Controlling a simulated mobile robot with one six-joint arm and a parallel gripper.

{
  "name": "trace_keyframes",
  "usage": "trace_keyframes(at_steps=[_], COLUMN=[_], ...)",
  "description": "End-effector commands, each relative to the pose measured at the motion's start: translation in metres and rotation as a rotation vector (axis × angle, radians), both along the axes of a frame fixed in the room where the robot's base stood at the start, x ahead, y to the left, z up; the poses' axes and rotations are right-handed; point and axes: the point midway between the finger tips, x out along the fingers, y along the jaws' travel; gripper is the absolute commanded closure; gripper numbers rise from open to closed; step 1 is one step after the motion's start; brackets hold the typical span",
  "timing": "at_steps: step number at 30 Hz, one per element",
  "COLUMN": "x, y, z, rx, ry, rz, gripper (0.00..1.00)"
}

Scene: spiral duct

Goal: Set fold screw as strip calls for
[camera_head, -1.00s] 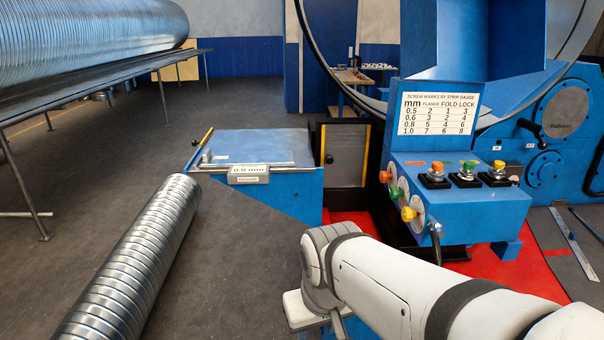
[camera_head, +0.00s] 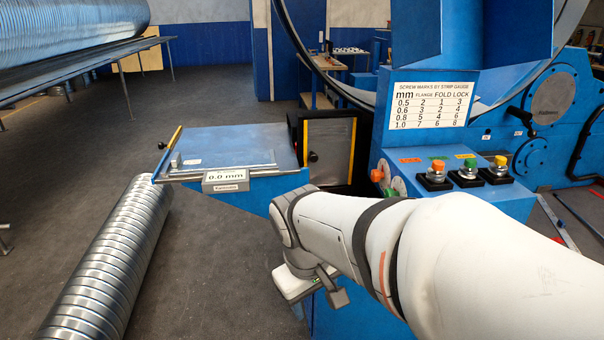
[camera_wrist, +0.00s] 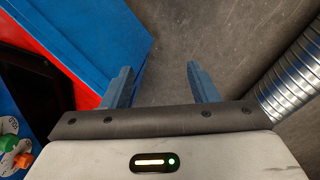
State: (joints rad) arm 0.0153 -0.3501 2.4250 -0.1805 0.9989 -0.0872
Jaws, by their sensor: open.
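The chart (camera_head: 432,104) lists screw marks by strip gauge: fold is 1 for 0.5 mm, 2 for 0.6, 4 for 0.8 and 6 for 1.0. The gauge display (camera_head: 225,182) on the blue strip table reads 0.0 mm. The wrist view shows a green knob (camera_wrist: 8,143) and an orange knob (camera_wrist: 22,160) beside white dials at lower left. My gripper (camera_wrist: 160,80) is open and empty, apart from the screws.
The blue strip table (camera_head: 235,145) lies left of my arm. A ribbed metal duct (camera_head: 110,260) lies at lower left. Open floor (camera_head: 110,145) is beyond it.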

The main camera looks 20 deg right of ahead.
Motion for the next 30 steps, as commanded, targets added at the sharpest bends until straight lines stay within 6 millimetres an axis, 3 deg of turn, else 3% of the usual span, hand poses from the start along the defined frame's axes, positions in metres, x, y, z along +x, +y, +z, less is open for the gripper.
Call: trace_keyframes(at_steps=[8, 15, 22, 27, 30], x=[0.054, 0.126, 0.185, 0.203, 0.202], y=[-0.092, -0.158, -0.184, -0.190, -0.199], z=[0.008, 0.024, 0.030, 0.031, 0.031], rx=[-0.418, -0.751, -0.968, -1.032, -1.038], ry=[0.486, 0.930, 1.225, 1.308, 1.318], rz=[0.366, 0.617, 0.737, 0.762, 0.763], gripper=[0.46, 0.46, 0.46, 0.46, 0.46])
